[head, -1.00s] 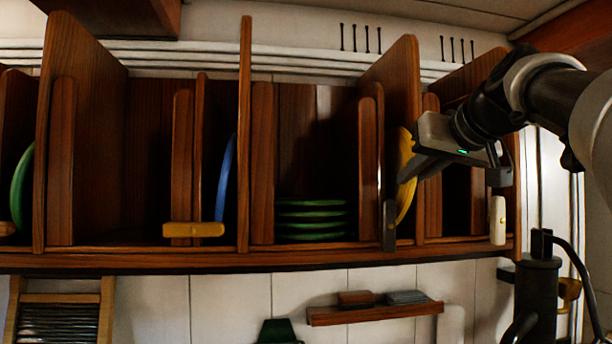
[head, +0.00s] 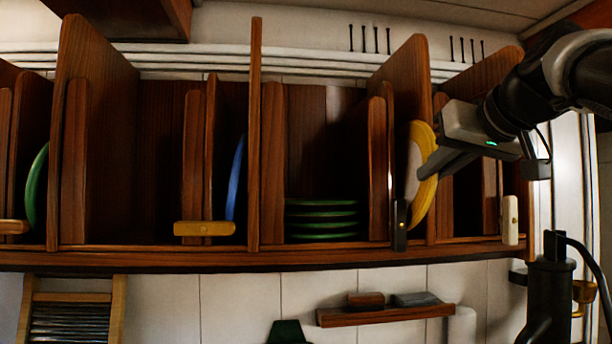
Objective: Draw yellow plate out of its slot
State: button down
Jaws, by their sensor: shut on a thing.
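The yellow plate (head: 425,190) stands on edge at a narrow slot in the right part of the wooden rack (head: 300,257). Its pale inner face shows to the left and its rim reaches forward of the slot's dividers. My gripper (head: 428,168) comes in from the right and is shut on the plate's rim. The fingertips partly overlap the plate, and its back part is hidden in the slot. A dark upright latch (head: 399,226) stands at the slot's front, just left of the plate's lower edge.
A blue plate (head: 236,180) and a green plate (head: 38,188) stand in other slots. Several green plates (head: 321,219) lie stacked in the middle bay. A white latch (head: 510,220) and yellow latches (head: 204,229) sit along the front. A small shelf (head: 385,315) hangs below.

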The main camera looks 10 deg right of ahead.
jog(key=s+b, duration=0.2)
jog(key=s, duration=1.6)
jog(key=shift+s+d+b, duration=0.25)
jog(key=shift+d+b, duration=0.05)
jog(key=shift+d, duration=0.05)
dwell(0.8)
